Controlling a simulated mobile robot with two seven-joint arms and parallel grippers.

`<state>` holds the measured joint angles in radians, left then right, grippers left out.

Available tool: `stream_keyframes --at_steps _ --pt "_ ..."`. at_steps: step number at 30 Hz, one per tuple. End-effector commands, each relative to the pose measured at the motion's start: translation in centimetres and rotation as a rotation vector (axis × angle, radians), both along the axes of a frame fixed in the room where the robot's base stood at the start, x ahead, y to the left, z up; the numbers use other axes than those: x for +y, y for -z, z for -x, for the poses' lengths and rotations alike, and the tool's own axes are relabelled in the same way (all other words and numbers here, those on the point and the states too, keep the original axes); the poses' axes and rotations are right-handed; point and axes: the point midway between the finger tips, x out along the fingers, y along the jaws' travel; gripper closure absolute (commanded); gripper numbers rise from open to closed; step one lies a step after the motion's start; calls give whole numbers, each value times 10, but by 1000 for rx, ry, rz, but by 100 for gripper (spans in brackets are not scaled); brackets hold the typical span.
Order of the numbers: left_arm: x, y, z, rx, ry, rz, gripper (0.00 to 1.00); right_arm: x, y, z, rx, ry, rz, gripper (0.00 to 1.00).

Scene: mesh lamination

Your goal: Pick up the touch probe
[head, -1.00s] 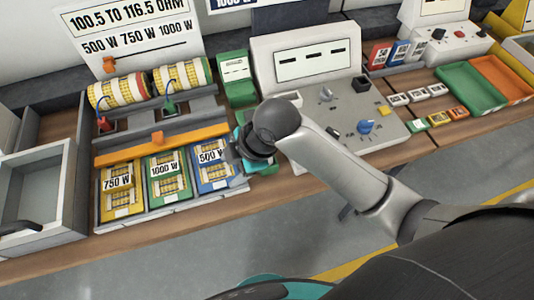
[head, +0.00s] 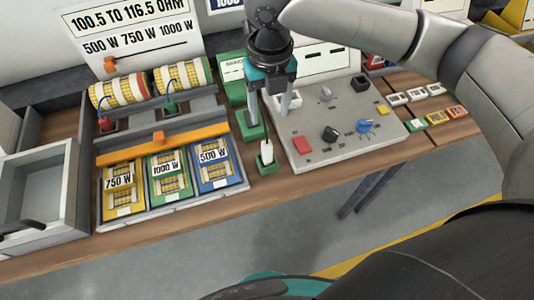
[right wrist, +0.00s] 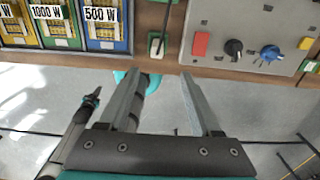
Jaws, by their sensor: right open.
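The touch probe (head: 266,151) appears as a slim white piece standing in a small green holder on the bench, between the mesh trays and the control console. It also shows in the right wrist view (right wrist: 156,43), with a thin dark rod or lead rising from it. My right gripper (head: 269,116) is open and points down, above and behind the probe in the head view. In the right wrist view its fingers (right wrist: 158,80) are apart with nothing between them, and the probe lies beyond the tips. A dark and teal part at that view's left may be my left gripper; its jaws are unclear.
The grey console (head: 345,135) with knobs and a red button stands close to the probe's right. The tray with the blue 500 W mesh (head: 214,170) is close on its left. A green block (head: 251,128) stands behind. The bench front edge is clear.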

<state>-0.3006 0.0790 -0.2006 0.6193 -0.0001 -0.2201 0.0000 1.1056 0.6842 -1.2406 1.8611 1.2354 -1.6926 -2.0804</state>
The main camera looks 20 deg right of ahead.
Motion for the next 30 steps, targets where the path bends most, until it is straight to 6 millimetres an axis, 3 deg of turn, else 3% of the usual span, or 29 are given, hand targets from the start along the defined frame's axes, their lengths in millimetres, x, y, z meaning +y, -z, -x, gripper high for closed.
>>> stream_keyframes --at_steps 12,20,30 --pt "0 9 0 0 0 0 100 1 82 1 3 2 0 35" --pt "0 10 0 0 -1 0 100 2 101 1 0 1 -1 35" --pt "0 14 -1 -1 -1 -1 100 5 146 1 0 1 0 35"
